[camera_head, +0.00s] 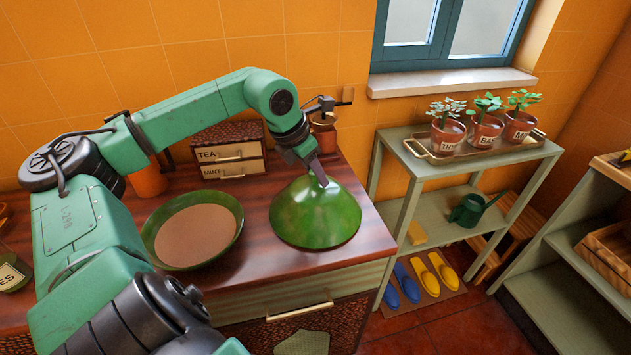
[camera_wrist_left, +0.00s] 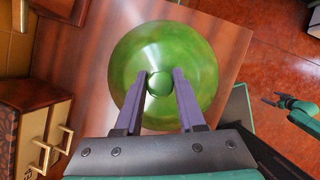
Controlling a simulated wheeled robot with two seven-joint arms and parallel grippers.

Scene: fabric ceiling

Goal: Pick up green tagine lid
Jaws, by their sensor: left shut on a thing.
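The green tagine lid (camera_head: 315,216) is a wide glossy cone at the right end of the wooden counter, near its front edge. It looks upright and at counter level; any small gap under it cannot be told. My left gripper (camera_head: 322,180) comes down on its top. In the left wrist view, the two fingers of my left gripper (camera_wrist_left: 160,82) close on the round knob of the lid (camera_wrist_left: 140,50). A green dish (camera_head: 232,218) with a brown inside stands open to the left of the lid. My right gripper (camera_wrist_left: 280,101) seems to show, small, at the right of the wrist view.
A small drawer box (camera_head: 230,160) labelled tea and mint and a terracotta pot (camera_head: 323,130) stand behind, near the tiled wall. A shelf (camera_head: 440,160) with potted herbs stands to the right of the counter. Bare counter shows around the lid.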

